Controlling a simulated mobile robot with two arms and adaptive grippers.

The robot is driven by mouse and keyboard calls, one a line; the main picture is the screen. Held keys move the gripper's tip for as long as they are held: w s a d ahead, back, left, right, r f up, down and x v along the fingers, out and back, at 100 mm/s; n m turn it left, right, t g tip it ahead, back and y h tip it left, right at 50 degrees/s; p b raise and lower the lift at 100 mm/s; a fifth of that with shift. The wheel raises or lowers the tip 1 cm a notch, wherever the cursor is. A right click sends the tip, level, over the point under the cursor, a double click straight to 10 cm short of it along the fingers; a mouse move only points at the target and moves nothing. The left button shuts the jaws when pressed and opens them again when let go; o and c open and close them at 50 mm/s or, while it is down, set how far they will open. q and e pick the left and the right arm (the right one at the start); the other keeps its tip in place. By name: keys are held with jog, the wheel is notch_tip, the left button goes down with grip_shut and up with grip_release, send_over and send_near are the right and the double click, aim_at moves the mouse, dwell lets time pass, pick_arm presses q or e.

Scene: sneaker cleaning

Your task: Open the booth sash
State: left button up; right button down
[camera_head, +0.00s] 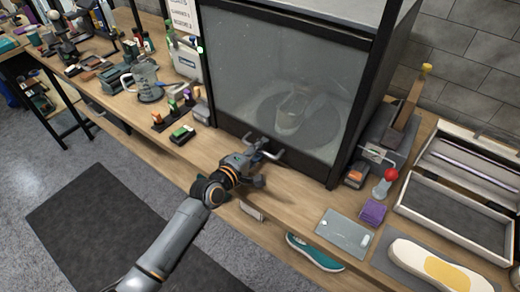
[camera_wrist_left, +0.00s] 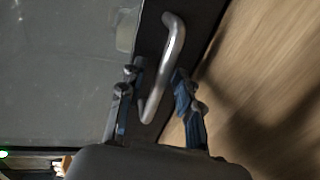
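The booth sash (camera_head: 255,60) is a dark-framed, hazy glass panel on the booth's front, and its lower edge is down near the bench top. A metal bar handle (camera_head: 275,155) sits on the sash's bottom rail. My left gripper (camera_head: 257,161) is at this handle. In the left wrist view the handle (camera_wrist_left: 174,52) runs lengthwise between the two spread fingers of my left gripper (camera_wrist_left: 155,82), with a gap visible beside it. The fingers do not look closed on the bar. My right gripper is not in view.
Inside the booth a shoe (camera_head: 291,108) sits on a round base. On the bench (camera_head: 200,155), small bottles and a brush stand left of the booth. Right of it are a red-knobbed tool (camera_head: 390,176), a purple block (camera_head: 373,212), a grey plate (camera_head: 343,234) and a tray (camera_head: 455,204).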

pick_arm(q)
grip_shut()
jog(key=shift+w, duration=0.1)
